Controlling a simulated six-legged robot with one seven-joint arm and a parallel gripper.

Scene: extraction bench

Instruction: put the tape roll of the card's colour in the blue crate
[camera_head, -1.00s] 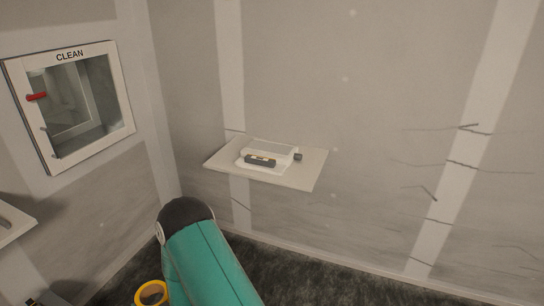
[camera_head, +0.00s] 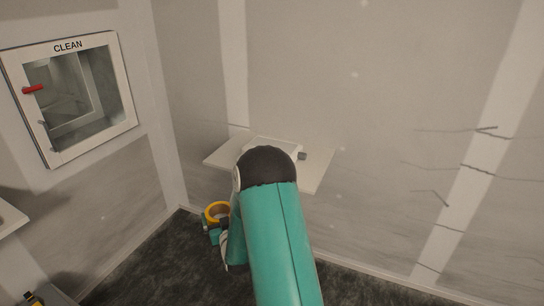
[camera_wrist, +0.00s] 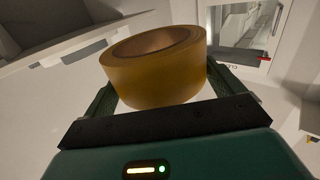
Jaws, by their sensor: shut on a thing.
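No card and no blue crate can be made out in these frames.
A glazed box marked CLEAN (camera_head: 58,159) with a red handle hangs at left. Another ledge (camera_head: 8,221) juts in at far left.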

